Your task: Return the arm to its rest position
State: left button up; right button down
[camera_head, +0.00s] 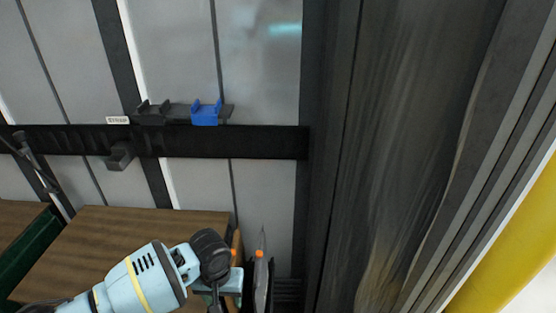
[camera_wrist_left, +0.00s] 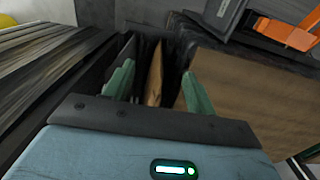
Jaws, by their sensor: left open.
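My left arm (camera_head: 148,277) is light blue with a yellow band and a dark wrist joint, and comes in from the lower left. My left gripper (camera_head: 238,276) is at the bottom centre of the head view, beside the right end of a brown wooden surface. In the left wrist view its two green fingers (camera_wrist_left: 158,80) stand apart. A narrow brown upright edge (camera_wrist_left: 154,75) and dark slots show beyond and between them; I cannot tell whether the fingers touch anything. My right gripper is not in view.
A wooden top (camera_head: 135,235) lies left of the gripper. A black rail (camera_head: 230,143) crosses the grey wall panels, with a blue holder (camera_head: 206,113) above it. A dark strip curtain (camera_head: 390,130) and yellow post (camera_head: 515,255) stand right. An orange part (camera_wrist_left: 285,32) shows in the wrist view.

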pick_arm(q)
jog(key=s+d+f+m+t+h, duration=0.1)
jog(key=s+d+f+t+h, duration=0.2)
jog(key=s+d+f+h, duration=0.5)
jog(key=s+a+t+y, duration=0.2)
jog(key=s+a+y, duration=0.1)
jog(key=s+a, duration=0.4)
jog(key=s+a+f+t+y+p, duration=0.1)
jog(key=s+a+t+y, duration=0.2)
jog(key=s+a, duration=0.5)
jog(key=s, duration=0.4)
jog(key=shift+s+f+m+t, duration=0.25)
jog(key=shift+s+m+t, duration=0.05)
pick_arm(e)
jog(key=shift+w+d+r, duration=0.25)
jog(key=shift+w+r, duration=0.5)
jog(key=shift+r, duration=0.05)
